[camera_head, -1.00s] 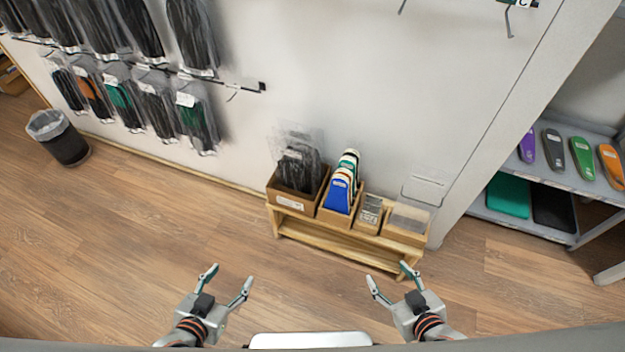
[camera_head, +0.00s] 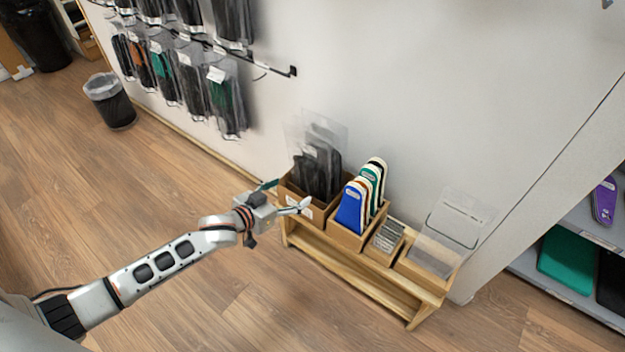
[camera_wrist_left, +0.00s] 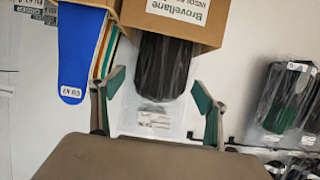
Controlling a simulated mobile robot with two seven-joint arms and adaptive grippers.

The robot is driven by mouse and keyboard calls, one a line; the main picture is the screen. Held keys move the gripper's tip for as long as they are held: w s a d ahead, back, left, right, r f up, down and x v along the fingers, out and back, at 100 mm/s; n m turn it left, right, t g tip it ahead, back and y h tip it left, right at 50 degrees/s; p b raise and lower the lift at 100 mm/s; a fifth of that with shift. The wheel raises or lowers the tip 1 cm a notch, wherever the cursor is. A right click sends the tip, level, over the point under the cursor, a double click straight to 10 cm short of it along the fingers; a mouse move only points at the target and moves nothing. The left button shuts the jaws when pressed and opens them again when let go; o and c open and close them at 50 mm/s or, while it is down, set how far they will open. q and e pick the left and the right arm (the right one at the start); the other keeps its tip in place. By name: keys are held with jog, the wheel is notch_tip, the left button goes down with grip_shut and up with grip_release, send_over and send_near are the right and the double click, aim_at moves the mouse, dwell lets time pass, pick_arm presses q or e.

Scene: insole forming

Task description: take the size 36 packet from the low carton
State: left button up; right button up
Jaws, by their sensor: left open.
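The low carton (camera_head: 298,202) is a brown box with a white label at the left end of the wooden bench. Clear packets with black insoles (camera_head: 318,172) stand upright in it; I cannot read a size on them. My left gripper (camera_head: 287,195) is open and empty at the carton's left front. In the left wrist view, which looks turned over, the carton (camera_wrist_left: 206,36) is at the top and a black packet (camera_wrist_left: 163,68) shows between the open fingers (camera_wrist_left: 160,92), with a small white label below it. My right gripper is out of view.
Beside the carton stand a box of coloured insoles (camera_head: 352,208), a small box of grey cards (camera_head: 389,236) and a tray with a clear holder (camera_head: 430,258), all on the wooden bench (camera_head: 372,290). Packets hang on wall rails behind. A bin (camera_head: 110,101) stands left. Floor in front is clear.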

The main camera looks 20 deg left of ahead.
aim_at(306, 178)
pick_arm(q)
jog(key=x, duration=0.2)
jog(key=b+x, duration=0.1)
jog(key=x, duration=0.1)
jog(key=a+b+x, duration=0.1)
jog(key=x, duration=0.1)
jog(key=shift+w+f, duration=0.1)
jog(key=shift+f, duration=0.15)
jog(key=b+x, duration=0.1)
jog(key=x, duration=0.1)
jog(key=shift+w+d, duration=0.15)
jog(key=shift+w, duration=0.15)
jog(key=shift+w+r, duration=0.15)
jog(key=shift+r, duration=0.1)
jog(key=c, duration=1.2)
jog(key=shift+c, duration=0.2)
jog(key=shift+r, duration=0.15)
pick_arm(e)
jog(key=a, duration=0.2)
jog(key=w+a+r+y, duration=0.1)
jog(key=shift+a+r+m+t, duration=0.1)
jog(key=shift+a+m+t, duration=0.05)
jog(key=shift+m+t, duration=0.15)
